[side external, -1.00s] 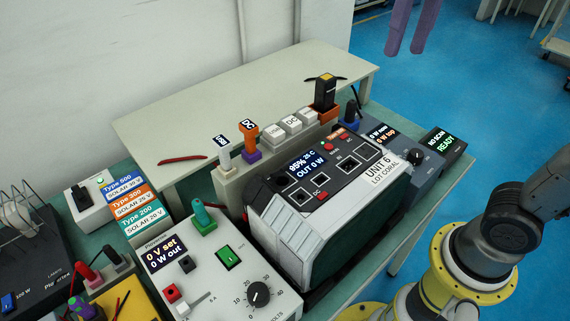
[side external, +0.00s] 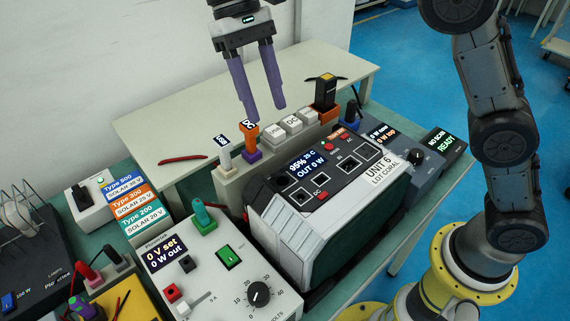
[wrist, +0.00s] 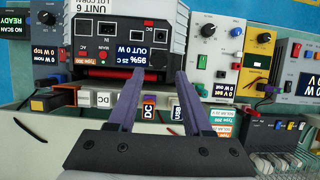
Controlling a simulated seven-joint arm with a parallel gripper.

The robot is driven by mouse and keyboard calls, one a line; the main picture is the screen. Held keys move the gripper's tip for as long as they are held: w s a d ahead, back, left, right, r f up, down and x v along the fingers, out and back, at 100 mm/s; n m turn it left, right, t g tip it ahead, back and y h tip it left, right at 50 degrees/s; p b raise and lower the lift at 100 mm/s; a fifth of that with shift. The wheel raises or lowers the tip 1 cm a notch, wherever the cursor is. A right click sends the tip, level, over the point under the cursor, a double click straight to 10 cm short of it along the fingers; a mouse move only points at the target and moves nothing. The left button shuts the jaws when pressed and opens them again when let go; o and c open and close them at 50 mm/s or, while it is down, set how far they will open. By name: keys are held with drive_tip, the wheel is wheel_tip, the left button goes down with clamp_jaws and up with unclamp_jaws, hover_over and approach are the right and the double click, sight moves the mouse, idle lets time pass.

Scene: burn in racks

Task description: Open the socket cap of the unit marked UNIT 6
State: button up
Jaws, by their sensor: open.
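The unit marked UNIT 6 (side external: 308,245) is a black and pale grey box with a lit display reading 95% and OUT 0 W. Its top panel (side external: 345,165) has several dark sockets and red parts; I cannot tell which part is the socket cap. In the wrist view the unit (wrist: 130,35) appears upside down at the top. My gripper (side external: 266,112) is open and empty, its purple fingers pointing down above the rack ledge behind the unit, apart from it. In the wrist view the fingers (wrist: 158,74) spread below the unit's display.
A ledge behind the unit holds a white plug (side external: 223,155), an orange DC plug (side external: 250,138), pale DC blocks (side external: 292,124) and a tall black-and-orange plug (side external: 326,92). A power supply (side external: 215,265) stands at left, a grey READY device (side external: 425,160) at right. The bench behind is mostly clear.

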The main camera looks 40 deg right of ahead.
sight(284, 166)
drive_tip(key=x, duration=1.2)
drive_tip(key=shift+f, duration=0.2)
clamp_jaws()
